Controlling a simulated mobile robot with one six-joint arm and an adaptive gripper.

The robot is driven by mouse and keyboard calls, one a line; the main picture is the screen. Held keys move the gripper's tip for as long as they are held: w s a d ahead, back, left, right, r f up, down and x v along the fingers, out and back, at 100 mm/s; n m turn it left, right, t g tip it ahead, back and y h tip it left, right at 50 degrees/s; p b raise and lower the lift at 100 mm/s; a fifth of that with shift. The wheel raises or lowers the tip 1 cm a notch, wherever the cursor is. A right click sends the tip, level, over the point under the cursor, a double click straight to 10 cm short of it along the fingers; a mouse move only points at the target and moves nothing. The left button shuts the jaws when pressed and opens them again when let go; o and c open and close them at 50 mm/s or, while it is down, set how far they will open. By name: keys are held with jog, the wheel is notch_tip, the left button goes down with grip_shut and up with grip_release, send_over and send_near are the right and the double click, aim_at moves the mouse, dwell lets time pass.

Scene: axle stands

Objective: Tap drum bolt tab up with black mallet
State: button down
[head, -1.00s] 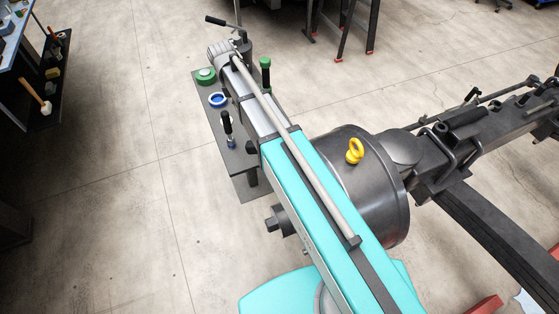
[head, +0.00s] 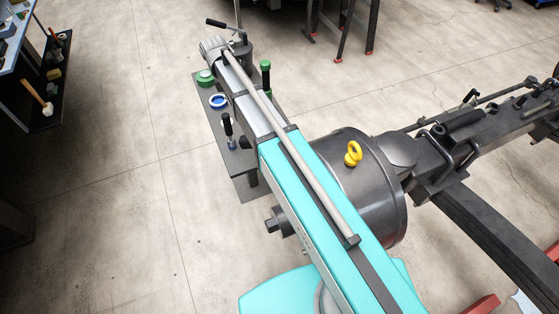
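The dark grey brake drum (head: 385,215) sits on the end of an axle, partly covered by my teal arm. A yellow eye-shaped bolt tab (head: 353,153) stands up from the top of the drum. My arm stretches over the drum's left side to the far upper left. My gripper is hidden beyond the wrist, so its fingers and anything in them do not show. I cannot make out the black mallet for certain. A black-handled tool (head: 228,127) stands upright on the small side table (head: 245,185), left of my arm.
The side table also bears a green round piece (head: 205,78), a blue ring (head: 218,101) and a green-handled tool (head: 265,77). A wooden-handled mallet (head: 35,95) is at the shelf on the left. The axle beam (head: 470,145) extends right. Open floor lies between shelf and table.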

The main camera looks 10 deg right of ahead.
jog(key=shift+w+a+r+p, duration=0.4)
jog(key=shift+w+a+r, duration=0.2)
jog(key=shift+w, duration=0.1)
jog(key=shift+f+b, duration=0.55)
jog(key=shift+f, duration=0.05)
dwell(0.4)
